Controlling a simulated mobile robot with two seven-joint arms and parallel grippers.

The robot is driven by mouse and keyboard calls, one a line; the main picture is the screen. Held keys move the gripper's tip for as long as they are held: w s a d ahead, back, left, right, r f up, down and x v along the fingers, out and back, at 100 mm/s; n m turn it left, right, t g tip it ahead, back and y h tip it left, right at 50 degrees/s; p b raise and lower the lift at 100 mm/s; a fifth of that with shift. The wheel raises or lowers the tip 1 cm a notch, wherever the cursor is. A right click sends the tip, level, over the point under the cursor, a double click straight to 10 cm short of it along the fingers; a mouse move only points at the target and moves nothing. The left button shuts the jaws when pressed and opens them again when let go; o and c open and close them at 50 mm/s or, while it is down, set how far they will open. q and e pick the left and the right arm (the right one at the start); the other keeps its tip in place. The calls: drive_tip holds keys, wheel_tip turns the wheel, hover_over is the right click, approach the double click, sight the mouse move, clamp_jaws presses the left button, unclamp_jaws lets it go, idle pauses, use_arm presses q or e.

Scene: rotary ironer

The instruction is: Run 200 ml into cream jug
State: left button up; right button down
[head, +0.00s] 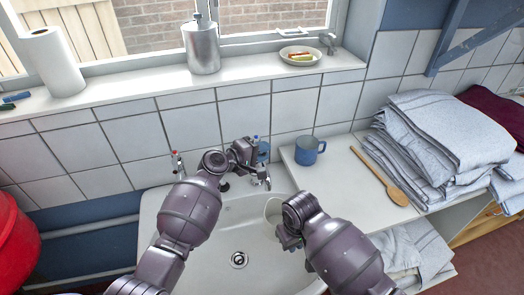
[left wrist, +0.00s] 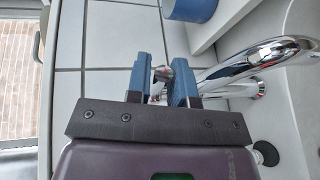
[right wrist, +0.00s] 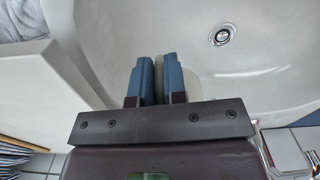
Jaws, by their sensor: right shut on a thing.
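The pale cream jug (head: 272,209) is over the right side of the white sink, mostly hidden by my right gripper (head: 284,232). My right gripper is shut on it; in the right wrist view a little of the jug (right wrist: 194,88) shows beside the close fingers (right wrist: 158,80). The chrome tap with the blue mark (head: 262,178) stands at the sink's back right, its spout just above the jug in the picture. My left gripper (head: 257,150) is at this tap's top; in the left wrist view its fingers are apart (left wrist: 161,85) with the metal handle (left wrist: 162,74) between them. No water stream is visible.
A second tap with a red mark (head: 176,163) stands at the sink's back left. A blue mug (head: 308,152) and wooden spoon (head: 382,178) lie on the right worktop, beside folded cloths (head: 436,140). The drain (head: 239,260) is clear.

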use_arm(q)
clamp_jaws()
drive_tip(key=shift+d, duration=0.1)
drive_tip(key=shift+w+d+n+t+y, duration=0.2)
drive_tip(key=shift+d+n+t+y, duration=0.15)
drive_tip(key=shift+n+t+y, duration=0.4)
drive_tip(key=shift+w+d+n+t+y, duration=0.15)
drive_tip(key=shift+d+n+t+y, duration=0.2)
drive_tip(key=shift+n+t+y, duration=0.35)
drive_tip(key=shift+o, duration=1.9)
unclamp_jaws()
drive_tip(key=v, duration=1.2)
drive_tip(key=shift+c, duration=0.3)
